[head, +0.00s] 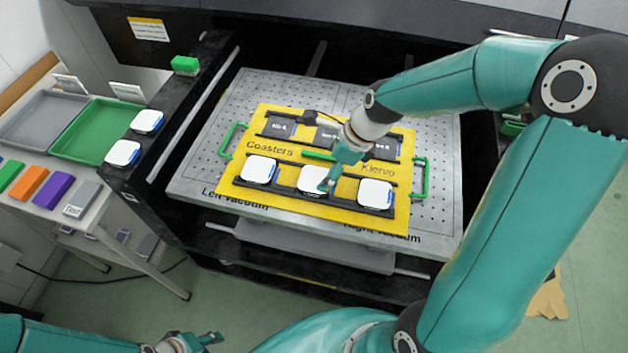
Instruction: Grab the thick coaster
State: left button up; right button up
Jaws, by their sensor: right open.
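Three white coasters with rounded corners sit in black holders along the front row of a yellow board (229,195): left (259,169), middle (312,179) and right (375,193). Two more white coasters (147,121) (122,153) lie on the black ledge at left. I cannot tell from this view which coaster is thick. My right gripper (328,184) is open, its fingertips at the middle coaster and covering part of it; contact is unclear. My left gripper (205,340) is low at the bottom edge, away from the coasters; its jaw opening is unclear.
The board lies on a perforated metal plate (207,178) and has green handles (420,178). Dark labelled slots (280,127) form its back row. A green tray (97,132) and coloured blocks (53,190) are at left. My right arm crosses the right side.

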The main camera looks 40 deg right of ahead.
aim_at(316, 179)
jog(key=x, duration=0.4)
jog(key=shift+w+a+r+p, duration=0.1)
jog(key=shift+w+a+p, duration=0.05)
jog(key=shift+a+p, duration=0.2)
jog(key=shift+w+f, duration=0.15)
jog(key=shift+f, duration=0.35)
jog(key=c, duration=1.3)
jog(key=shift+r, duration=0.1)
